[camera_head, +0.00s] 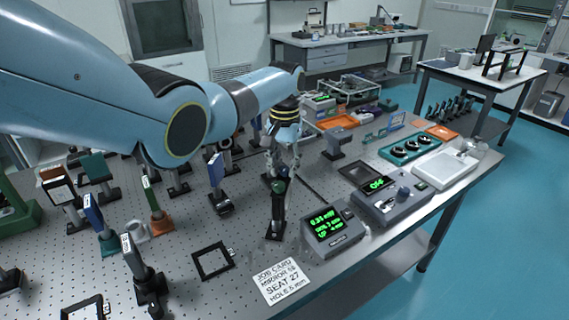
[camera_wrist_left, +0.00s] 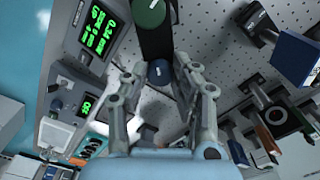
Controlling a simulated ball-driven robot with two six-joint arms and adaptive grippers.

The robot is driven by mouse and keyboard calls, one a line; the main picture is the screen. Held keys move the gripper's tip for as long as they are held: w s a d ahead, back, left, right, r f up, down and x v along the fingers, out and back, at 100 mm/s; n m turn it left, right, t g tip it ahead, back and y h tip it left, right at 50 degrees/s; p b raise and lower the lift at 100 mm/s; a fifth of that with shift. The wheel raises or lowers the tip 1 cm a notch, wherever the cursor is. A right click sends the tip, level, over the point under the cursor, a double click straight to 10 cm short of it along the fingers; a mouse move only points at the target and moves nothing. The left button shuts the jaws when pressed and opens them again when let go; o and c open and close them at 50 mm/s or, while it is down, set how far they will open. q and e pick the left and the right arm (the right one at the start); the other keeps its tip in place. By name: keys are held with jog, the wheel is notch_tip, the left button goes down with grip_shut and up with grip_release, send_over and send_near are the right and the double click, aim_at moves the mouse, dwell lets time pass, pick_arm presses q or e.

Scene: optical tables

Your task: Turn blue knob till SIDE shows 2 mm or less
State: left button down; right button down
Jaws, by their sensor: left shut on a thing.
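The blue knob (camera_wrist_left: 159,72) sits between my left gripper's fingertips in the left wrist view. My left gripper (camera_wrist_left: 158,76) is shut on it. In the head view my left gripper (camera_head: 283,168) reaches down to the top of a dark post mount (camera_head: 278,218), and the fingers hide the blue knob there. A green knob (camera_wrist_left: 149,12) is on the same mount, just beyond the blue one. The readout box (camera_head: 331,228) stands right of the mount with green lines; its top line looks like 0.33 mW, and the SIDE figure is too small to read surely. My right gripper is out of view.
A job card (camera_head: 281,281) and a black square frame (camera_head: 213,261) lie in front on the perforated table. Several optic mounts, such as one with a blue plate (camera_head: 216,170), stand to the left. A grey control box (camera_head: 390,205) showing OFF is right of the readout.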

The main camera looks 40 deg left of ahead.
aim_at(285, 168)
pick_arm(q)
jog(key=shift+n, duration=0.9)
jog(key=c, duration=1.1)
grip_release()
jog(key=shift+w, duration=0.1)
notch_tip(285, 168, up, 12)
